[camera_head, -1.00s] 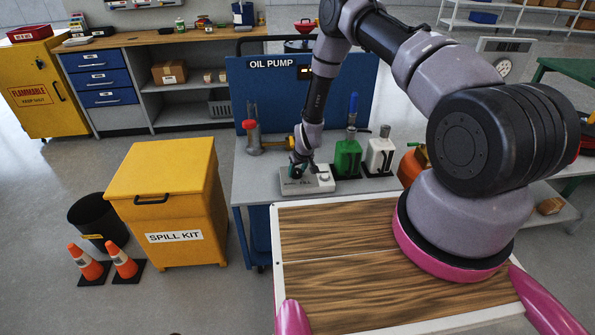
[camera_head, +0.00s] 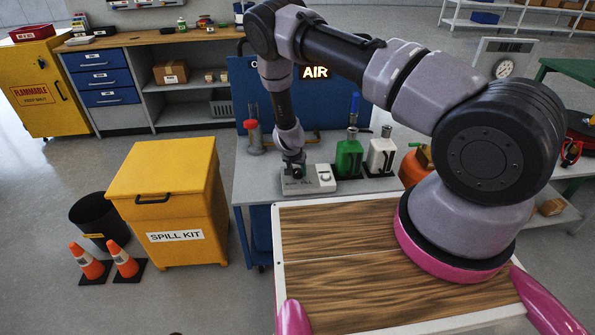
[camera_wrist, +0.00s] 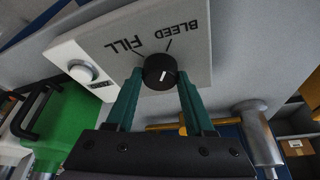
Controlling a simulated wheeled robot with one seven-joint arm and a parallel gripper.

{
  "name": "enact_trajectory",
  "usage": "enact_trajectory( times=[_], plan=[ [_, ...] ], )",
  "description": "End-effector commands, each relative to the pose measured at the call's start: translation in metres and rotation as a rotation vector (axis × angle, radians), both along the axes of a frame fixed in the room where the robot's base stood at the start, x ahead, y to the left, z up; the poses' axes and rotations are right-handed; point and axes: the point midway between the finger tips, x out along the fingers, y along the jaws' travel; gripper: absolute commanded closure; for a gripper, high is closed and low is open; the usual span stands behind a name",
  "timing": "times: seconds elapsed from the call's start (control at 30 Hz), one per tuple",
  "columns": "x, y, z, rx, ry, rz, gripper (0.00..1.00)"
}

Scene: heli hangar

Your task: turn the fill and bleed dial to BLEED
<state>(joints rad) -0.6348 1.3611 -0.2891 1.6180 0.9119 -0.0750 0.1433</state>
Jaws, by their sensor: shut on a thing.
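The black fill and bleed dial (camera_wrist: 160,71) is on a light grey panel (camera_wrist: 195,25), seen upside down in the wrist view. FILL and BLEED are printed on the panel, each with a short tick mark. The dial has a short white line on its face; I cannot tell surely which word it points to. My gripper (camera_wrist: 157,84) has its two green fingers on either side of the dial, shut on it. In the head view my gripper (camera_head: 293,168) comes down onto the panel (camera_head: 308,182), and hides the dial.
A round white button (camera_wrist: 82,72) is on the panel beside the dial. A green can (camera_head: 348,157) and a white can (camera_head: 381,154) stand right of the panel. A red-topped fitting (camera_head: 254,136) stands to its left.

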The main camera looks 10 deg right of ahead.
Motion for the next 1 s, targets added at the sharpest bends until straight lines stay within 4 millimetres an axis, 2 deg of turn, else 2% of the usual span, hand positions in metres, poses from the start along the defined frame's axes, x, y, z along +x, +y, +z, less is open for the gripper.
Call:
enact_trajectory(
  times=[0.57, 0.6, 0.67, 1.0],
  plan=[
    [-0.0003, 0.0008, -0.0005, 0.001, 0.001, -0.035, 1.0],
    [-0.0004, 0.0008, -0.0005, 0.001, 0.001, -0.035, 0.39],
    [-0.0004, 0.0008, -0.0005, 0.0, 0.001, -0.034, 0.17],
    [-0.0006, 0.0007, 0.0012, 0.0, 0.001, -0.034, 0.17]
  ],
)
